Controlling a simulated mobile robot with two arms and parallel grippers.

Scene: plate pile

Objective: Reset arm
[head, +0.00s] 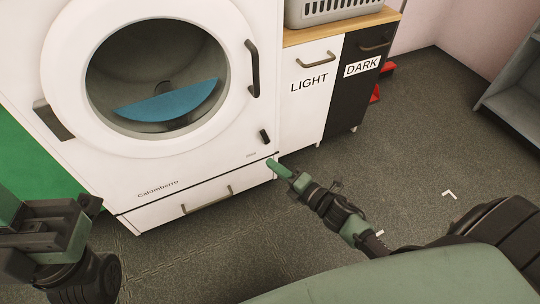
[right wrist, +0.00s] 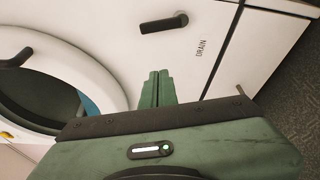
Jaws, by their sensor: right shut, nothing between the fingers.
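My right gripper (head: 272,163) is shut and empty. Its green fingers lie together and point toward the lower right front of the white washing machine (head: 215,165), near the drawer seam. In the right wrist view the shut fingers (right wrist: 158,78) show in front of the white machine panel, below a dark handle (right wrist: 163,22) and left of the word DRAIN. I cannot tell whether they touch the panel. My left gripper (head: 45,235) is at the lower left, partly cut off by the frame edge. Its finger opening is not clear.
The machine's round door is shut, with a blue item (head: 168,100) behind the glass. A LIGHT cabinet (head: 309,90) and a DARK cabinet (head: 357,75) stand to its right, under a grey basket (head: 330,10). A grey shelf (head: 515,95) is at the far right. Grey floor (head: 420,130) between is open.

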